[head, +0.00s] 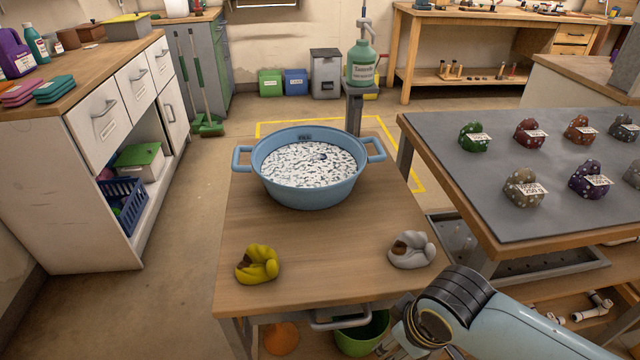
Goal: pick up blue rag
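No plainly blue rag stands out. A dark purple-blue rag bundle (589,182) with a white tag lies on the grey-topped table at the right, near the front of its group. A yellow rag (257,265) and a whitish rag (409,250) lie at the front of the wooden table. A small dark patch shows in the foam of the blue tub (310,197); I cannot tell what it is. My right gripper (398,338) is low at the bottom edge, in front of the wooden table, partly hidden by its arm. My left gripper is out of view.
The grey-topped table (456,192) also holds green (472,137), dark red (527,135), orange-brown (577,129) and beige (521,192) tagged rags. A soap pump bottle (361,65) stands behind the tub. A green bucket (362,336) sits below the table. Floor at left is clear.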

